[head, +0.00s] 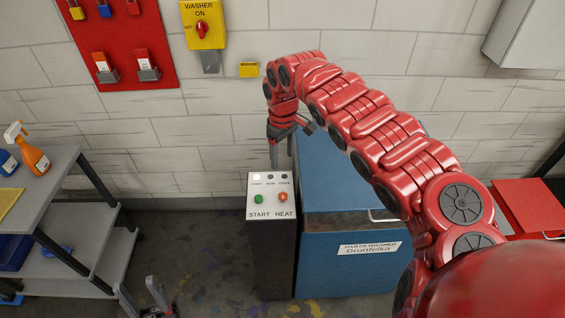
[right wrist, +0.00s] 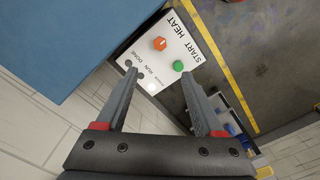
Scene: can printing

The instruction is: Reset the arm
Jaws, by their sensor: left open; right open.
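My right arm (head: 375,130) arches from the lower right over the blue parts washer (head: 345,180). Its gripper (head: 282,158) points down above the far end of the control panel (head: 262,225). In the right wrist view this gripper (right wrist: 158,75) is open, with nothing between its fingers. The panel has a green START button (head: 258,199), an orange-red HEAT knob (head: 283,197) and a row of small lights; the leftmost light (head: 257,176) is lit white. The fingers look apart from the buttons. My left gripper (head: 146,298) is open and empty at the bottom edge, partly cut off.
A grey shelf cart (head: 60,200) with spray bottles (head: 34,152) stands at the left. A yellow washer switch (head: 203,25) and a red lock board (head: 115,45) hang on the white brick wall. A red cabinet (head: 530,205) stands at the right.

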